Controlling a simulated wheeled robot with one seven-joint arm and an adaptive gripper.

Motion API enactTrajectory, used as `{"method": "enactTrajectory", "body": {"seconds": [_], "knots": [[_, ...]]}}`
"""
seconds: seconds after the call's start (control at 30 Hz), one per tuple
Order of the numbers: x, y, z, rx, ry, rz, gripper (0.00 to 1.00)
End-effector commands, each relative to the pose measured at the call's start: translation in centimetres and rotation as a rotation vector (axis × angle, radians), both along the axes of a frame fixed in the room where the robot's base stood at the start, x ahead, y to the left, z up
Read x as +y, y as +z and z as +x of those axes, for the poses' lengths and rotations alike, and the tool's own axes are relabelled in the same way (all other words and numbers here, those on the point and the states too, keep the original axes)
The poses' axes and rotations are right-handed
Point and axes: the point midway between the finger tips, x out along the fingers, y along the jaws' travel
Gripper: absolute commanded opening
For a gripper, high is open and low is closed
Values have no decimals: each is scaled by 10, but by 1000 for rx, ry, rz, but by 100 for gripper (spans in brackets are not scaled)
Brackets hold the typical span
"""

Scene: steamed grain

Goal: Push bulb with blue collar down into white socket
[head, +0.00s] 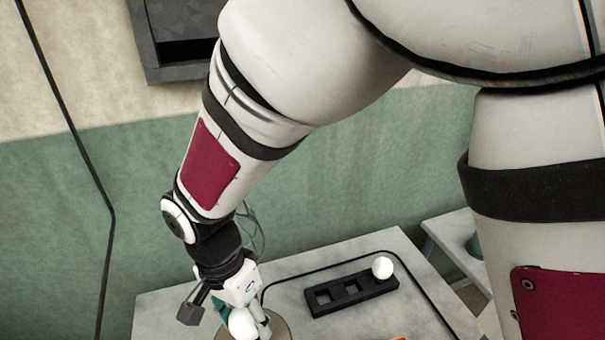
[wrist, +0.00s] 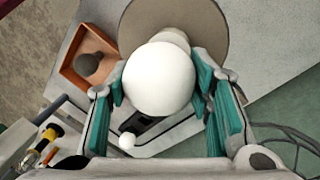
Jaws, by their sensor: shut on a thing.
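My gripper (wrist: 161,82) is shut on a large white round bulb (wrist: 158,80), with teal finger pads on either side of it. In the head view my gripper (head: 243,318) is low at the left of the table, with the white bulb (head: 241,324) partly showing between the fingers. No blue collar shows; the bulb's lower end is hidden. A pale part, possibly the white socket (wrist: 176,37), shows just beyond the bulb over a round grey-brown base (wrist: 212,22). I cannot tell whether the bulb touches the socket. The base (head: 282,328) also shows beside my gripper in the head view.
A black rack (head: 335,308) with square openings holds another white bulb (head: 382,267) at its right end. An orange tray (wrist: 68,71) holds a dark round-ended bulb (wrist: 90,64). Tools (wrist: 48,140) lie at the lower left in the wrist view. A black cable outlines part of the table.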

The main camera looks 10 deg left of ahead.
Motion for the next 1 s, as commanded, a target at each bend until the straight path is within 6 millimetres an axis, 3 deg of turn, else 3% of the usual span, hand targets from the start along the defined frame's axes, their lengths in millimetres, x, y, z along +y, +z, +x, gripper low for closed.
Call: {"method": "enactTrajectory", "body": {"seconds": [0.03, 0.13, 0.57, 1.0], "knots": [[0, -1, 0, 0, 0, 0, 49], [0, -1, 0, 0, 0, 0, 70], [2, 7, 1, -2, -1, 2, 70], [14, 87, 6, -4, -1, 4, 70]]}}
